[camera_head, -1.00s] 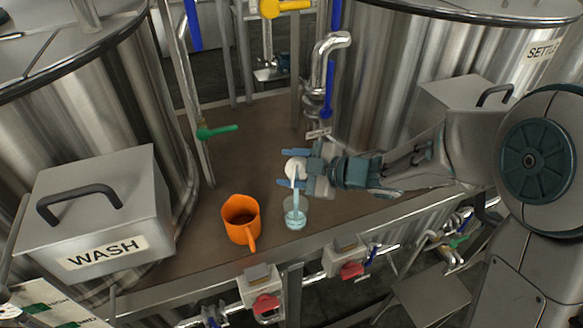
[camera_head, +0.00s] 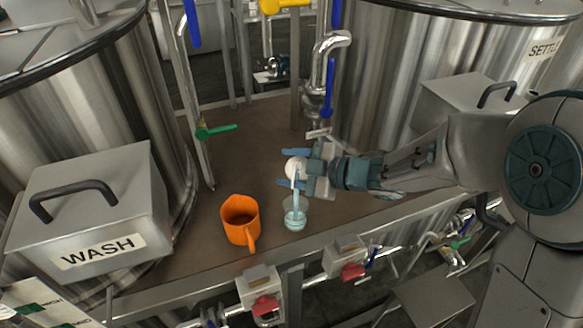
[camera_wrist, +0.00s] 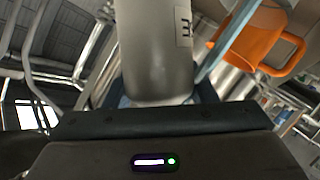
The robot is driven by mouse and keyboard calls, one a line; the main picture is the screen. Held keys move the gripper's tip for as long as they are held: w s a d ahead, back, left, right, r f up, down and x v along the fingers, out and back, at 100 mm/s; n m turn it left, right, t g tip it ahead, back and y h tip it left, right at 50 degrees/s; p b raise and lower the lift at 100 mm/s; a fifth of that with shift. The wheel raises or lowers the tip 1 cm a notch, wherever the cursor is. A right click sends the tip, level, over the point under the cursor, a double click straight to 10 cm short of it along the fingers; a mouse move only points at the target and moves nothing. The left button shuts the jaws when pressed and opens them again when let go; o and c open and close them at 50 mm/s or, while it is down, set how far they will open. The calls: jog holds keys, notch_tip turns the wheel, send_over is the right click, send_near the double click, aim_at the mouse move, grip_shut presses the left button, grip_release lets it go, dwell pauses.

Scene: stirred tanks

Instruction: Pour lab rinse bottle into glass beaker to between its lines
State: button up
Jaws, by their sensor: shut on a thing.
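My gripper (camera_head: 297,167) is shut on the lab rinse bottle (camera_head: 294,169), which shows as a pale round end between the fingers. In the wrist view the bottle (camera_wrist: 155,50) is a grey-white cylinder with part of a label. The bottle is tilted over the glass beaker (camera_head: 295,217), and a light blue stream runs from it down into the beaker. The beaker stands upright on the brown worktop with pale blue liquid in it. Its lines are too small to read.
An orange jug (camera_head: 240,220) stands just left of the beaker and also shows in the wrist view (camera_wrist: 262,40). The worktop (camera_head: 250,135) is clear behind them. Steel tanks stand on both sides. The worktop's front edge is close to the beaker.

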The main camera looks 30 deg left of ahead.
jog(key=shift+w+a+f+n+t+y+b, duration=0.1)
jog(key=shift+f+n+t+y+b, duration=0.25)
jog(key=shift+b, duration=1.25)
jog(key=shift+w+d+f+n+t+b, duration=0.1)
jog(key=shift+f+n+b, duration=0.3)
jog(key=shift+b, duration=1.2)
jog(key=shift+w+a+f+n+t+y+b, duration=0.15)
jog(key=shift+n+b, duration=0.4)
jog(key=shift+b, duration=1.05)
dwell(3.2)
